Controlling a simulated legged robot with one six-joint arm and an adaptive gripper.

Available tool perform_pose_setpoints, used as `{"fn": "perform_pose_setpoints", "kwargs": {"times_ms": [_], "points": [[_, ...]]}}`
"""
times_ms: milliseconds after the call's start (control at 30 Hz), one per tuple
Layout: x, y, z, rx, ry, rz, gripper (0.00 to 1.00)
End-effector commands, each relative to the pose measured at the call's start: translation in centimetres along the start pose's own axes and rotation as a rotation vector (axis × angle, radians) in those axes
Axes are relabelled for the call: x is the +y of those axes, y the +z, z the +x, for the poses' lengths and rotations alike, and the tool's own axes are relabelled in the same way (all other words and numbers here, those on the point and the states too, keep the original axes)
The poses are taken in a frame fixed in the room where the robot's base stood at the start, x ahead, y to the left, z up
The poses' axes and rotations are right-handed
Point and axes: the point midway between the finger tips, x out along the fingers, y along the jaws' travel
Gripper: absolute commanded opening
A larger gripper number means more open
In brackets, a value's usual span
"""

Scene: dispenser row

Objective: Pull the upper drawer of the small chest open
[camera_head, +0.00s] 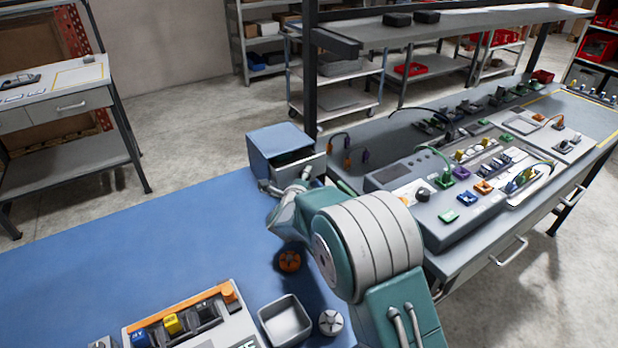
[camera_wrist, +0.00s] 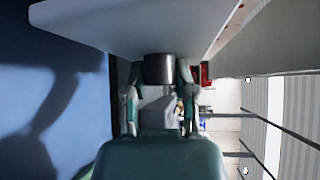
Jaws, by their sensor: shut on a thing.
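The small chest (camera_head: 277,143) stands at the back edge of the blue table, with a blue-grey top. Its upper drawer (camera_head: 309,166) is out of the chest, with a dark opening showing behind the drawer front. My gripper (camera_wrist: 158,78) is at the drawer front, with its fingers on either side of a dark rounded handle (camera_wrist: 159,68), and is shut on it. The pale drawer front (camera_wrist: 150,22) spans the top of the wrist view. In the head view my arm hides the lower front of the chest and most of the gripper.
The blue table (camera_head: 130,240) is clear on the left. A grey bench with a device panel (camera_head: 440,215) stands right of my arm.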

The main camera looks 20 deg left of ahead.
Motion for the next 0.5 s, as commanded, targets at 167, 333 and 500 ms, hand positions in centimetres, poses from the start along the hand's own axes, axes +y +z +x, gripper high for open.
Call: {"fn": "perform_pose_setpoints", "kwargs": {"times_ms": [167, 333, 500], "points": [[0.33, -0.35, -0.15, -0.002, 0.01, 0.0, 0.7], [-0.16, -0.76, -0.2, -0.003, 0.005, 0.006, 0.7], [-0.14, -0.57, -0.44, -0.003, 0.004, 0.005, 0.7]]}}
